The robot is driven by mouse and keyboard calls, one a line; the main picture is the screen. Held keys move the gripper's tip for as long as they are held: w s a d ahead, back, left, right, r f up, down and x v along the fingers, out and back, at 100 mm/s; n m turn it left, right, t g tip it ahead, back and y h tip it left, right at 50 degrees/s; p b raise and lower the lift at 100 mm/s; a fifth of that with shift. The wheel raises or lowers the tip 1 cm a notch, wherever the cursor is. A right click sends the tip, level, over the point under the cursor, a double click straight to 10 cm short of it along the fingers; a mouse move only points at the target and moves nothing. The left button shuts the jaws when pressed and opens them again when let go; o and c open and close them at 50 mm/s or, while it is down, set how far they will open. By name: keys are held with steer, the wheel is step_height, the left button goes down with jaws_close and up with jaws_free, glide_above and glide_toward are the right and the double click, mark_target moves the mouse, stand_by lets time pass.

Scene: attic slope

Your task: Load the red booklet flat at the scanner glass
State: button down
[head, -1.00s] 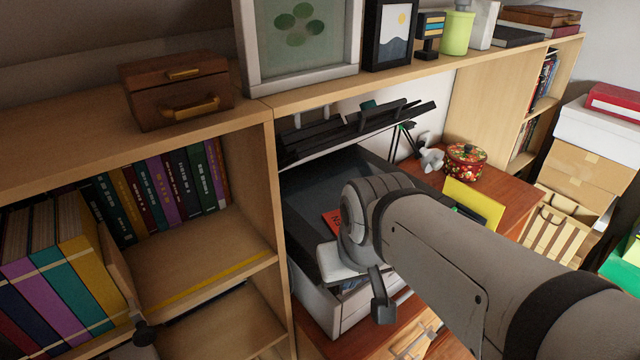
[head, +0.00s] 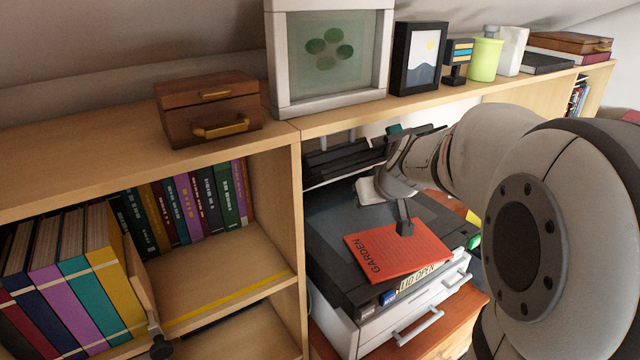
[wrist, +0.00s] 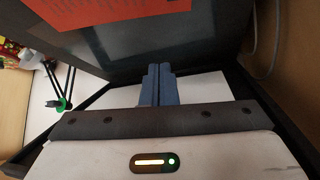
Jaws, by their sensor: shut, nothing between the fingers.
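The red booklet (head: 395,252), with "GARDEN" on its cover, lies on the front part of the dark scanner (head: 325,222), turned at an angle to the scanner's edges. I cannot tell whether it lies fully within the glass. My gripper (head: 404,228) is shut and empty, with its dark fingers in front of the booklet's back part in the head view. In the wrist view the shut fingers (wrist: 157,68) point towards the dark glass (wrist: 170,40), apart from the booklet (wrist: 110,12) at the top. Contact with the scanner is unclear.
The scanner stands on a white drawer unit (head: 410,315). Black raised parts (head: 345,155) stand behind it. A wooden shelf (head: 225,265) with books borders it on the left. A wooden box (head: 208,108) and picture frames stand on the top shelf.

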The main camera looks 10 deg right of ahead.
mark_target(351, 219)
steer(key=x, duration=1.2)
steer(key=shift+s, duration=0.15)
steer(key=s, duration=0.3)
steer(key=shift+s+d+r, duration=0.15)
steer(key=shift+s, duration=0.3)
steer(key=shift+s, duration=0.1)
